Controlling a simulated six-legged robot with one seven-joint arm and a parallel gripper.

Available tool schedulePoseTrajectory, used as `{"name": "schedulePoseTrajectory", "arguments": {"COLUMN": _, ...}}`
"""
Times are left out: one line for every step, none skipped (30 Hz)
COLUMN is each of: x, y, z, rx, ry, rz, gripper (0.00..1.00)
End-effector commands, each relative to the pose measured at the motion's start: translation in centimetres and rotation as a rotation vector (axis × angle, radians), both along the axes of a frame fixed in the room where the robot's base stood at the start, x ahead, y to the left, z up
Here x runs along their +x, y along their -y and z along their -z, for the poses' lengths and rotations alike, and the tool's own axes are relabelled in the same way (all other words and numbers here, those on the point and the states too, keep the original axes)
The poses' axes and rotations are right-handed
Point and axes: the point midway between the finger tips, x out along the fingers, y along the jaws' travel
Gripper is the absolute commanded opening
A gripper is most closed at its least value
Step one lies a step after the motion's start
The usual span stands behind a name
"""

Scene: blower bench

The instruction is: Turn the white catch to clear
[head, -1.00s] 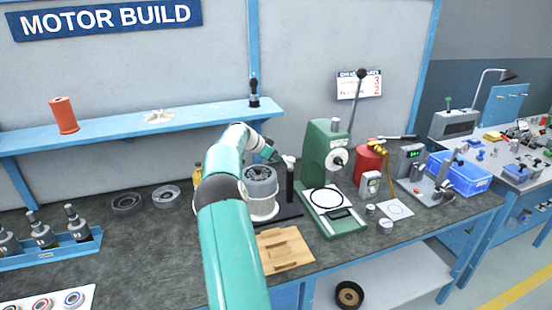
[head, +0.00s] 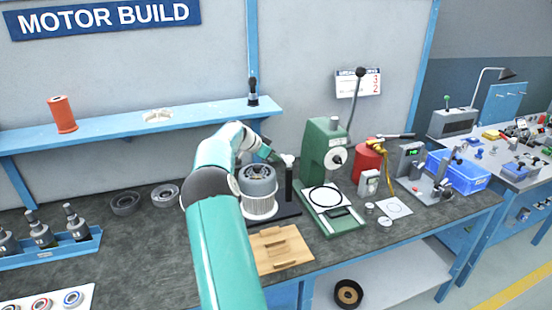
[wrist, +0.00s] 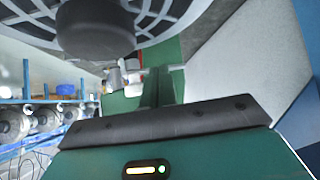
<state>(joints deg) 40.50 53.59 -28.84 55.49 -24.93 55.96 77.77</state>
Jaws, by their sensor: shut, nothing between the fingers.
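The white catch (head: 288,159) sits at the top of a black upright post (head: 289,184), beside the grey blower drum (head: 258,180) on the bench. My gripper (head: 277,157) is shut and empty, just left of the catch in the head view. I cannot tell whether it touches the catch. In the wrist view my shut fingers (wrist: 162,88) point ahead, under the drum's slatted face and dark hub (wrist: 95,28). A white part, probably the catch (wrist: 114,77), shows just left of the fingertips. The catch's exact angle is too small to read.
A green press (head: 326,160) stands close right of the post. A wooden block (head: 281,250) lies in front. A blue shelf (head: 200,115) runs behind the arm.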

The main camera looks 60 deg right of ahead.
Motion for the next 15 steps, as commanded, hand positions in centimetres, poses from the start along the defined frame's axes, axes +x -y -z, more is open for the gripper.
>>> {"name": "schedulePoseTrajectory", "arguments": {"x": 0.5, "y": -0.6, "z": -0.8, "rx": -0.002, "ry": 0.003, "rz": -0.002, "gripper": 0.0}}
{"name": "schedulePoseTrajectory", "arguments": {"x": 0.7, "y": -1.0, "z": -1.2, "rx": -0.002, "ry": 0.003, "rz": -0.002, "gripper": 0.0}}
{"name": "schedulePoseTrajectory", "arguments": {"x": 1.1, "y": -1.5, "z": -1.7, "rx": -0.003, "ry": 0.003, "rz": -0.003, "gripper": 0.0}}
{"name": "schedulePoseTrajectory", "arguments": {"x": 1.3, "y": -1.9, "z": -2.2, "rx": -0.003, "ry": 0.003, "rz": -0.003, "gripper": 0.0}}
{"name": "schedulePoseTrajectory", "arguments": {"x": 1.5, "y": -2.3, "z": -2.6, "rx": -0.003, "ry": 0.003, "rz": -0.003, "gripper": 0.0}}
{"name": "schedulePoseTrajectory", "arguments": {"x": 1.9, "y": -3.0, "z": -3.2, "rx": -0.002, "ry": 0.003, "rz": -0.002, "gripper": 0.0}}
{"name": "schedulePoseTrajectory", "arguments": {"x": 2.2, "y": -3.3, "z": -3.7, "rx": -0.002, "ry": 0.003, "rz": -0.003, "gripper": 0.0}}
{"name": "schedulePoseTrajectory", "arguments": {"x": 2.5, "y": -3.8, "z": -4.2, "rx": -0.003, "ry": 0.004, "rz": -0.004, "gripper": 0.0}}
{"name": "schedulePoseTrajectory", "arguments": {"x": 2.8, "y": -4.4, "z": -4.8, "rx": -0.002, "ry": 0.003, "rz": -0.003, "gripper": 0.0}}
{"name": "schedulePoseTrajectory", "arguments": {"x": 3.0, "y": -4.8, "z": -5.2, "rx": -0.002, "ry": 0.003, "rz": -0.002, "gripper": 0.0}}
{"name": "schedulePoseTrajectory", "arguments": {"x": 3.2, "y": -5.2, "z": -5.6, "rx": -0.003, "ry": 0.002, "rz": -0.002, "gripper": 0.0}}
{"name": "schedulePoseTrajectory", "arguments": {"x": 3.6, "y": -5.7, "z": -6.2, "rx": -0.003, "ry": 0.002, "rz": -0.002, "gripper": 0.0}}
{"name": "schedulePoseTrajectory", "arguments": {"x": 3.7, "y": -6.0, "z": -6.5, "rx": -0.003, "ry": 0.002, "rz": -0.001, "gripper": 0.0}}
{"name": "schedulePoseTrajectory", "arguments": {"x": 3.9, "y": -6.4, "z": -6.8, "rx": -0.001, "ry": 0.002, "rz": -0.002, "gripper": 0.0}}
{"name": "schedulePoseTrajectory", "arguments": {"x": 4.2, "y": -6.7, "z": -7.2, "rx": -0.003, "ry": 0.002, "rz": -0.002, "gripper": 0.0}}
